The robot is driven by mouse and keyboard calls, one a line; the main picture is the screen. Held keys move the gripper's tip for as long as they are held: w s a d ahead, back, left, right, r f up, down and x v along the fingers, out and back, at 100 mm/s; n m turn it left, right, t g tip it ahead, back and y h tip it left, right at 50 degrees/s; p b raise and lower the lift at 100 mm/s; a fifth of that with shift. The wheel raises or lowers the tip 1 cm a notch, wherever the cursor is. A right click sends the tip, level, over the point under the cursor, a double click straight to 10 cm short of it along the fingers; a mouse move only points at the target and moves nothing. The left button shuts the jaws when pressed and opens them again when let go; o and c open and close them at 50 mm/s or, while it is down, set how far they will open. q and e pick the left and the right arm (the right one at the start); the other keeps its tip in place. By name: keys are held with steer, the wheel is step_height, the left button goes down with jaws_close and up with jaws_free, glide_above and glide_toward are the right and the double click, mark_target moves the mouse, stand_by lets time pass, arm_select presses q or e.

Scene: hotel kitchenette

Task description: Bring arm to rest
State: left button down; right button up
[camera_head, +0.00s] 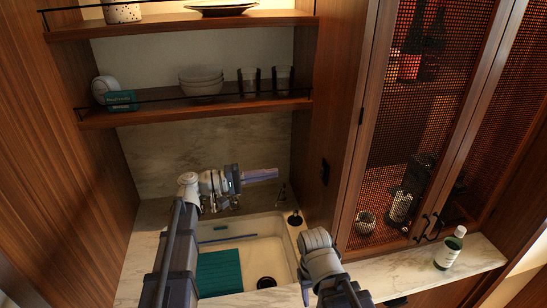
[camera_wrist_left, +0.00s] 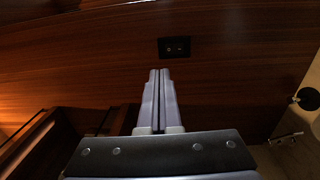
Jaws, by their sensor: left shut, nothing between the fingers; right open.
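My left arm reaches up from the lower left in the head view. Its gripper (camera_head: 262,174) points to the right above the back of the sink, in front of the marble backsplash. In the left wrist view the two fingers (camera_wrist_left: 160,98) lie together, shut and empty, pointing toward a dark wood panel (camera_wrist_left: 75,48). My right arm (camera_head: 320,262) shows at the bottom middle of the head view, in front of the sink's right side. Its fingers cannot be made out there.
The white sink (camera_head: 270,224) holds a teal mat (camera_head: 219,272). Shelves with bowls (camera_head: 202,80) and glasses (camera_head: 283,78) hang above. A black socket (camera_wrist_left: 174,47) is on the panel.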

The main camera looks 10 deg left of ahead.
arm_select(q)
steer(key=s+d+f+m+g+y+b, duration=0.2)
steer(key=s+d+f+g+y, duration=0.25)
steer(key=f, duration=0.55)
steer(key=s+d+f+m+g+y+b, duration=0.1)
steer(key=s+d+f+m+y+b, duration=0.15)
steer(key=s+d+f, duration=0.5)
steer(key=s+a+f+m+y+b, duration=0.1)
steer(key=s+a+f+y, duration=0.1)
steer(key=s+f+y, duration=0.1)
steer(key=s+a+f+y+b, duration=0.1)
steer(key=s+a+f+y, duration=0.2)
steer(key=s+f+y, duration=0.1)
steer(key=s+a+f+m+y, duration=0.1)
steer(key=s+a+f+y, duration=0.1)
steer(key=f, duration=0.4)
steer(key=shift+s+a+m+g+y+b, duration=0.25)
steer(key=shift+s+a+m+y+b, duration=0.15)
steer(key=shift+s+y, duration=0.45)
steer(key=shift+a+y, duration=0.45)
steer(key=shift+y, duration=0.1)
